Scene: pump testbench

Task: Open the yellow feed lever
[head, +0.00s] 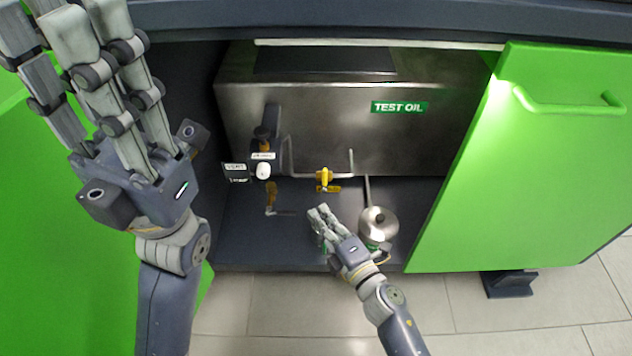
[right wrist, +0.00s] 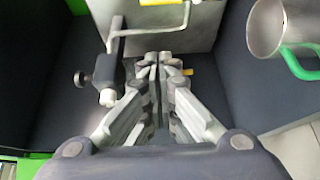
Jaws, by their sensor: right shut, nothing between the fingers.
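The yellow feed lever (head: 325,181) sits on the pipework below the oil tank, near the middle of the head view. In the right wrist view, a yellow part (right wrist: 188,72) shows just behind the fingertips, partly hidden. My right gripper (head: 320,214) is below the lever in the head view, apart from it there. It is shut and empty, and its fingertips meet in the right wrist view (right wrist: 158,62); contact with the lever cannot be made out. My left gripper (head: 75,30) is large at the upper left, its long fingers apart and empty, away from the lever.
The steel tank marked TEST OIL (head: 300,120) fills the cabinet's back. A metal mug with a green handle (right wrist: 278,28) stands at right. A green door (head: 540,160) stands open at right.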

